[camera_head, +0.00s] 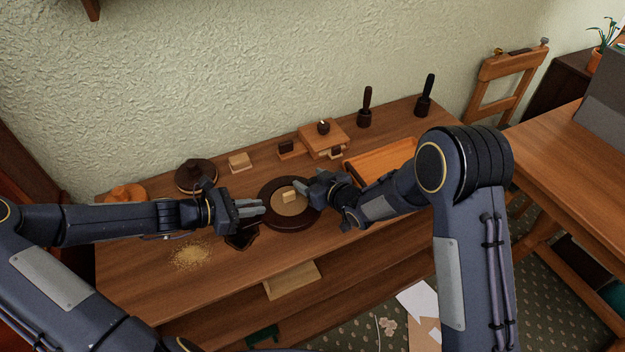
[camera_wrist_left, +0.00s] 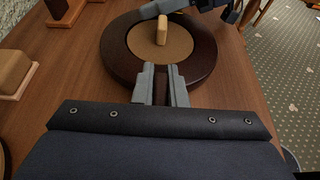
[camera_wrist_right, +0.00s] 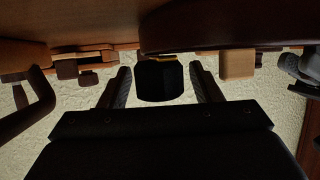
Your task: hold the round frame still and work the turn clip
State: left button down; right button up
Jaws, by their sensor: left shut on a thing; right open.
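The round frame (camera_head: 285,225) is a dark brown ring with a cork-coloured disc inside, lying flat on the bench. A small pale wooden block, seemingly the turn clip (camera_head: 290,195), stands on the disc; it also shows in the left wrist view (camera_wrist_left: 162,30). My right gripper (camera_head: 302,188) is open at the frame's right side, pointing left beside the clip.
The bench (camera_head: 150,262) also holds an orange tray (camera_head: 380,162), two dark-handled tools (camera_head: 366,108), a dark round lidded piece (camera_head: 196,176), small wooden blocks (camera_head: 240,162) and a sawdust patch (camera_head: 190,254). A dark object (camera_head: 241,238) lies close below my left gripper.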

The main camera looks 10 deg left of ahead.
jog(key=v, duration=1.2)
pick_arm(q)
jog(key=c, duration=1.4)
grip_release()
jog(key=shift+a, duration=0.1)
